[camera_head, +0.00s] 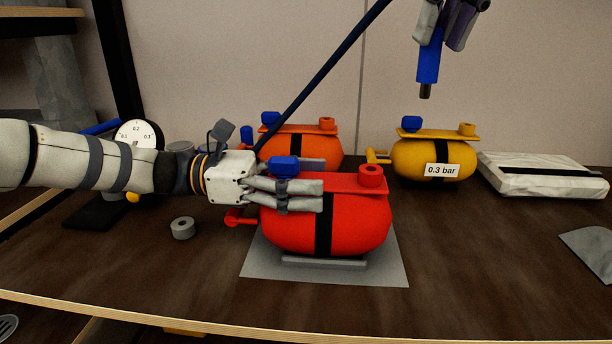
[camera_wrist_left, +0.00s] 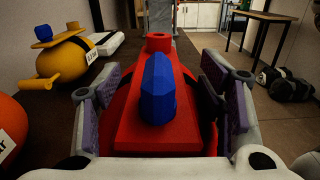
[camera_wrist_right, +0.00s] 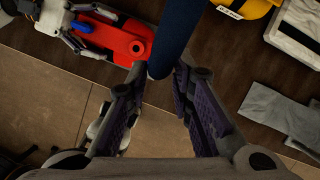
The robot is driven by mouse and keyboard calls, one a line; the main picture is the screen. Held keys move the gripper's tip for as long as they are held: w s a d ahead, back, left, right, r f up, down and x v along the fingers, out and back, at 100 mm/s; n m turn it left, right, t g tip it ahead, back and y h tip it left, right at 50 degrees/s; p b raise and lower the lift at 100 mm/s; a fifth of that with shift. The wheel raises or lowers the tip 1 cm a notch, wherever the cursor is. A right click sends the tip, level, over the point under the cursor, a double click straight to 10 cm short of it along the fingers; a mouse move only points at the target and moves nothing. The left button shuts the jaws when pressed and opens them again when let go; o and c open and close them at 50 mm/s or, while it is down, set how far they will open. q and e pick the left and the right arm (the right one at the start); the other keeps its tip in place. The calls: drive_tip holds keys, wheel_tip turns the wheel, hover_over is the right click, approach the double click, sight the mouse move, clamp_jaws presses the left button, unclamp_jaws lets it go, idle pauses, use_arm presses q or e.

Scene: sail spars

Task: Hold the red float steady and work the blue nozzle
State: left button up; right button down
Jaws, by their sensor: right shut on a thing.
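The red float (camera_head: 345,225) lies on a grey mat (camera_head: 390,270), with a black strap, a blue knob (camera_head: 285,166) and a red ring-shaped port (camera_head: 371,175) on top. My left gripper (camera_head: 318,195) is at its left end, fingers either side of the top plate. In the left wrist view the float's plate and blue knob (camera_wrist_left: 158,90) stand between the spread fingers. My right gripper (camera_head: 450,30) is shut on the blue nozzle (camera_head: 428,65), held high at the right, dark tip down. The nozzle also shows between the fingers in the right wrist view (camera_wrist_right: 170,42).
Behind stand an orange float (camera_head: 310,150) and a yellow float (camera_head: 433,158) labelled 0.3 bar. A dial gauge (camera_head: 137,132) and grey ring (camera_head: 182,228) are at left. A dark blue pole (camera_head: 325,75) slants behind my left gripper. A strapped white pack (camera_head: 540,175) and grey sheet (camera_head: 590,250) lie right.

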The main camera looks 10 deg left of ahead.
use_arm(q)
drive_tip(key=shift+o, duration=0.9)
drive_tip(key=shift+w+f, duration=0.2)
drive_tip(key=shift+f, duration=0.55)
drive_tip(key=shift+a, duration=0.1)
